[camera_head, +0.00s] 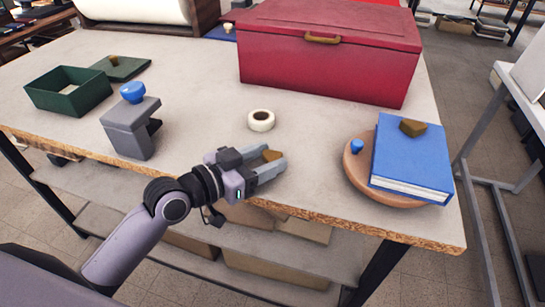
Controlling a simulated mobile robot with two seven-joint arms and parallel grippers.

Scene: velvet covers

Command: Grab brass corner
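A second brass corner (413,128) sits on the top edge of the blue book (411,160), to the right. My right gripper is not in view.
The book lies on a round wooden board (357,175) with a blue knob (357,146). A tape roll (261,120) lies behind the gripper. A grey blue-knobbed tool (130,127), green box (68,92) and green lid (121,68) stand left. A red chest (325,65) blocks the back.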

